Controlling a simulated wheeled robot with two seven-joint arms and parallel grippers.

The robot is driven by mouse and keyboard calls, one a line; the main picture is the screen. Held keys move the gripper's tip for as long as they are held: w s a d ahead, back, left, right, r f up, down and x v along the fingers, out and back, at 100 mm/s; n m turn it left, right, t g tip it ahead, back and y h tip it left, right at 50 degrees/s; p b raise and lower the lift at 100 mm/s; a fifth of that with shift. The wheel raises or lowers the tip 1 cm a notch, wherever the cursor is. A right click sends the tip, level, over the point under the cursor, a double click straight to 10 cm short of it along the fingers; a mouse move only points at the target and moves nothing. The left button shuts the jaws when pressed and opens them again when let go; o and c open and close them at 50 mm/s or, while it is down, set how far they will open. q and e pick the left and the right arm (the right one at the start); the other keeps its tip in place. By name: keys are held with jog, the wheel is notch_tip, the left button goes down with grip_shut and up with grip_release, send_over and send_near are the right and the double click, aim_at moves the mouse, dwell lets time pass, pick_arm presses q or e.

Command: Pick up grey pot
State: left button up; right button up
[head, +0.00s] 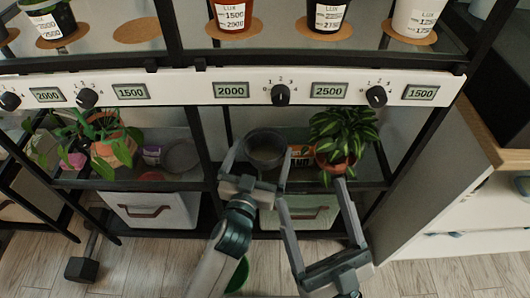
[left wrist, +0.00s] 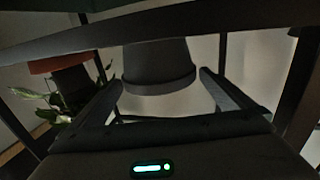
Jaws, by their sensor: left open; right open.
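The grey pot (head: 265,143) stands on the lower shelf, left of a striped-leaf plant, and looks empty. My left gripper (head: 262,152) is open in front of it, with one finger toward each side of the pot. In the left wrist view, where the scene appears upside down, the pot (left wrist: 158,62) lies between the two open fingers (left wrist: 161,80). I cannot tell whether either finger touches it. My right gripper (head: 311,190) is open and empty, lower and to the right, in front of the shelf.
The striped-leaf plant (head: 341,132) stands close right of the pot. A white control rail (head: 190,90) runs above. A smaller grey container (head: 182,157) and a tilted orange pot (head: 118,150) are left, past a black post. A white bin (head: 155,211) is below.

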aim_at(265, 157)
pick_arm(q)
jog(key=shift+x, duration=1.75)
jog(key=shift+f, duration=0.1)
pick_arm(e)
jog(key=r, duration=0.1)
jog(key=d+r+t, duration=0.1)
jog(key=shift+w+d+r+t, duration=0.15)
jog(key=shift+w+r+t, duration=0.15)
jog(key=shift+w, duration=0.1)
jog(key=shift+s+f, duration=0.1)
jog(key=shift+f, duration=0.1)
pick_arm(q)
jog(key=c, duration=1)
jog(key=shift+c, duration=0.4)
pick_arm(e)
jog(key=shift+y, duration=0.3)
pick_arm(q)
jog(key=shift+r, duration=0.25)
pick_arm(e)
jog(key=shift+a+f+g, duration=0.1)
jog(key=shift+a+g, duration=0.1)
jog(key=shift+g, duration=0.2)
